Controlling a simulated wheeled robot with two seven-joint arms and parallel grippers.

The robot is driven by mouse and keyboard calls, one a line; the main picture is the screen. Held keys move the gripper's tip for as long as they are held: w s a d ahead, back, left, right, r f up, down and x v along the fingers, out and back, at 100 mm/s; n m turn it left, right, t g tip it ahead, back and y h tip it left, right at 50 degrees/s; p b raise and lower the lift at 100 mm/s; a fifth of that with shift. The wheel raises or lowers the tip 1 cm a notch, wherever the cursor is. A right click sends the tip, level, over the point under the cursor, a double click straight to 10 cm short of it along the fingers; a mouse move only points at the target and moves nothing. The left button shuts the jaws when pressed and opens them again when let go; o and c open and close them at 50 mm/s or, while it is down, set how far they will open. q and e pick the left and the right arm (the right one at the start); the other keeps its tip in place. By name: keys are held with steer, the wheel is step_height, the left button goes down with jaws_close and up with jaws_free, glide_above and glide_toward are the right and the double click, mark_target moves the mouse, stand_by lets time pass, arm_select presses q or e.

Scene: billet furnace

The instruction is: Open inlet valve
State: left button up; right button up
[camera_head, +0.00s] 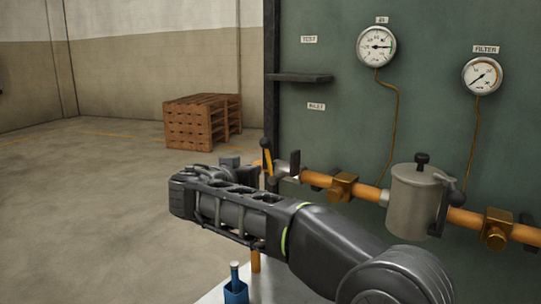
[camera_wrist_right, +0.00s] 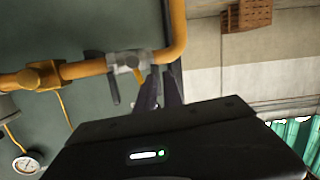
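The inlet valve (camera_head: 284,165) is a grey body on the orange pipe, with a yellow lever (camera_head: 267,160) tipped in black at its left. In the right wrist view the valve (camera_wrist_right: 128,62) sits on the pipe just before its bend, with part of the yellow lever (camera_wrist_right: 140,74) showing. My right gripper (camera_wrist_right: 162,80) shows there as two dark fingers, apart, close beside the valve and lever. I see nothing held between them. Contact with the lever cannot be told. In the head view my right arm hides the lower pipe. My left gripper is not in view.
A grey filter canister (camera_head: 413,200) and brass fittings (camera_head: 342,187) sit along the pipe at the right. Two gauges (camera_head: 376,46) hang on the green panel (camera_head: 330,130). A blue container (camera_head: 236,290) stands on a white surface below. Pallets (camera_head: 200,122) stand on the open floor behind.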

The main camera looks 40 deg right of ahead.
steer(key=f+y, duration=0.1)
steer(key=f, duration=0.2)
steer(key=f+y+b, duration=0.1)
steer(key=f+y, duration=0.1)
steer(key=f, duration=0.1)
steer(key=f+t+y, duration=0.1)
steer(key=f+y, duration=0.1)
steer(key=f, duration=0.1)
steer(key=shift+s+a+f, duration=0.1)
steer(key=shift+s+f, duration=0.05)
steer(key=shift+s, duration=0.2)
jaws_close()
steer(key=s+a+m+t+y+b, duration=0.3)
steer(key=a+m+t+y, duration=0.15)
steer(key=y, duration=0.25)
steer(key=s+d+r+m+t+h+b, duration=0.1)
steer(key=s+d+r+m+t+h, duration=0.5)
steer(key=s+r+m, duration=0.2)
step_height(320, 180, up, 2)
steer(key=shift+s+d+r+m+h, duration=0.2)
steer(key=shift+s+d+m+h, duration=0.15)
steer(key=shift+m, duration=0.6)
steer(key=p+x, duration=0.2)
steer(key=x, duration=0.8)
